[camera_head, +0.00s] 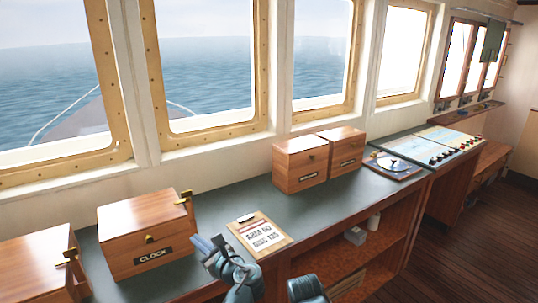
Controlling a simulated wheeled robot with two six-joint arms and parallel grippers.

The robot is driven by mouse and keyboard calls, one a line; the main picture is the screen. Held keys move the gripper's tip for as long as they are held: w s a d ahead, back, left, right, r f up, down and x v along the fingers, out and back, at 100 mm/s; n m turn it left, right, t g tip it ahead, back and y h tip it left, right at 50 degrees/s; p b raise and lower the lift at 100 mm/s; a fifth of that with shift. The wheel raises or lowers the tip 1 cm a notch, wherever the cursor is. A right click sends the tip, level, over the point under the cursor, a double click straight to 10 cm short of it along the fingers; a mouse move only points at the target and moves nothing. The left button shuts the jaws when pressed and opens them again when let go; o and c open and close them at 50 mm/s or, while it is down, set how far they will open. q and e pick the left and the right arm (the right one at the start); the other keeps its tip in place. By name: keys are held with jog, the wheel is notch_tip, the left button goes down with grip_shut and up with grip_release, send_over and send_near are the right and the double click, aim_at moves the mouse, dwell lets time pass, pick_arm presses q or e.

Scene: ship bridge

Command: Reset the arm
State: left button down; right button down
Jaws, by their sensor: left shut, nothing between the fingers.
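My left gripper (205,243) is shut and empty. It is in the lower middle of the head view, in front of the counter, between the clock box (148,235) and the clipboard (259,233). I cannot tell how far above the counter it is. The teal rounded part at the bottom edge, right of it, is part of my own body. My right gripper is not in view.
A long dark green counter (240,204) runs under the windows. Another wooden box (40,268) stands at the left. Two wooden boxes (300,163) stand mid-counter. A round dial instrument (393,165) and control panel (440,148) lie farther right. Dark floor (465,240) is clear at the right.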

pick_arm(q)
jog(key=s+d+f+n+g+h+p, duration=0.1)
jog(key=s+d+f+n+g+h, duration=0.25)
jog(key=f+n, duration=0.25)
jog(key=s+d+f+n+g+h, duration=0.3)
jog(key=s+d+f+n, duration=0.1)
jog(key=f+n, duration=0.3)
jog(key=s+d+f+n+g+h, duration=0.4)
jog(key=s+d, duration=0.4)
jog(key=d, duration=0.3)
jog(key=n+h+p, duration=0.1)
jog(key=n, duration=0.1)
jog(key=shift+s+d+n, duration=0.25)
jog(key=shift+s+n, duration=0.1)
jog(key=shift+n, duration=0.05)
jog(key=shift+g, duration=0.25)
